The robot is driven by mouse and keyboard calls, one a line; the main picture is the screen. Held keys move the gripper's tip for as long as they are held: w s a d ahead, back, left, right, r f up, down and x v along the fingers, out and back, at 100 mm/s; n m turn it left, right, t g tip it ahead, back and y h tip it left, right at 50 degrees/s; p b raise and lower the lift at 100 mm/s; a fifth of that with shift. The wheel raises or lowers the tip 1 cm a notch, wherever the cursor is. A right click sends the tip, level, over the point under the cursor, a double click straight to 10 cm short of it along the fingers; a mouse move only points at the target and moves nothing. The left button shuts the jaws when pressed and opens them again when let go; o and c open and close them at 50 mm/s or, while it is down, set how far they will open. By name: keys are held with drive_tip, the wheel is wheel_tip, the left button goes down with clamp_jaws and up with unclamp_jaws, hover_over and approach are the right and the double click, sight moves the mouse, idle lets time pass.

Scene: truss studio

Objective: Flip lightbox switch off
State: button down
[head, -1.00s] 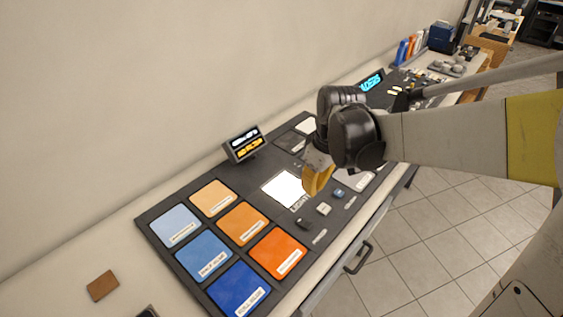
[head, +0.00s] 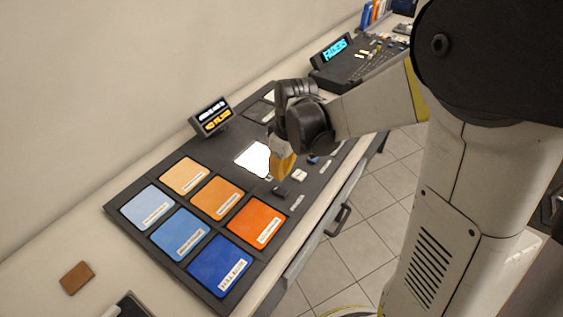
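The lightbox panel (head: 252,157) glows white in the dark control board (head: 180,258) on the bench. Small switches sit in front of it: a dark one (head: 281,191), a white one (head: 299,175) and a blue one (head: 313,160). I cannot read their labels, so I cannot tell which is the lightbox switch or how it is set. My gripper (head: 281,170) points down with its yellow part over the right edge of the glowing panel, close behind the switches. Its fingertips are too small and hidden to tell open from shut.
Blue and orange tiles (head: 222,197) cover the board's near part. A small amber display (head: 211,117) stands behind the board. A fader console (head: 366,64) with a lit "FADERS" screen is farther back. A brown square (head: 77,278) lies at lower left. A drawer handle (head: 338,219) sticks out in front.

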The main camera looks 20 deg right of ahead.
sight(287, 192)
drive_tip(key=f, duration=0.1)
drive_tip(key=f+b, duration=0.1)
drive_tip(key=f, duration=0.2)
drive_tip(key=shift+s+d+f+b, duration=0.2)
drive_tip(key=shift+s+f+b, duration=0.05)
drive_tip(key=shift+f+b, duration=0.1)
drive_tip(key=shift+s+d+f, duration=0.1)
drive_tip(key=shift+s+f, duration=0.1)
drive_tip(key=shift+f, duration=0.25)
drive_tip(key=shift+s+d+f+t+y+b, duration=0.2)
drive_tip(key=shift+s+f+t+y+b, duration=0.1)
drive_tip(key=shift+f+t+b, duration=0.3)
drive_tip(key=shift+s+d+f+t+y+b, duration=0.15)
drive_tip(key=shift+t+y+b, duration=0.15)
drive_tip(key=shift+b, duration=0.25)
drive_tip(key=shift+r, duration=0.2)
